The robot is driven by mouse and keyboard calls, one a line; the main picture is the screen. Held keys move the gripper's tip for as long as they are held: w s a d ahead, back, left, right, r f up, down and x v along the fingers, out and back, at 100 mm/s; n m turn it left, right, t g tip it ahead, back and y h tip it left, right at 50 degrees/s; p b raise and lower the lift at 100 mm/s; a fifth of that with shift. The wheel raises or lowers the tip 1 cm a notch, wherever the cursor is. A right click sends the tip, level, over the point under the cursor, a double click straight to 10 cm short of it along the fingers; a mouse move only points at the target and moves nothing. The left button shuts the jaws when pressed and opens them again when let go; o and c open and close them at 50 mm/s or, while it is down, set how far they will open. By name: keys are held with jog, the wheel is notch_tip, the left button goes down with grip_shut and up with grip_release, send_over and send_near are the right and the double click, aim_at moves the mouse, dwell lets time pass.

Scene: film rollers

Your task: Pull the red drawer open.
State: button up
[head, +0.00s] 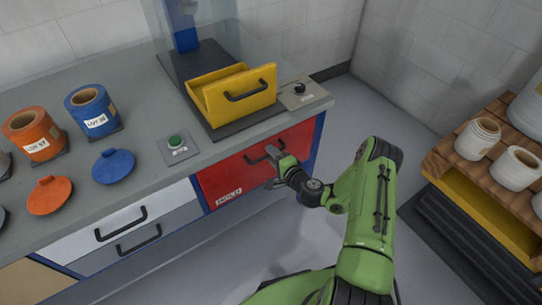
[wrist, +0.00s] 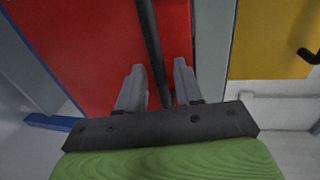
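The red drawer (head: 228,176) is in the counter's front at the right end, labelled HOLD. Its front looks flush with the cabinet, so it appears shut. Its dark bar handle (head: 258,158) is partly hidden by my gripper (head: 277,168). In the wrist view, the red front (wrist: 90,40) fills much of the picture. The handle (wrist: 150,40) runs between the two grey fingers of my gripper (wrist: 159,68). The fingers are open around the bar, with a narrow gap showing on each side.
White and grey drawers (head: 125,220) are to the left. A wooden-topped rack (head: 450,150) with rolls stands at the right. Floor is clear between.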

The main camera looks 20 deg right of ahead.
jog(key=shift+w+a+f, duration=0.1)
jog(key=shift+w+a, duration=0.1)
jog(key=shift+w, duration=0.4)
grip_shut()
jog(key=shift+s, duration=0.1)
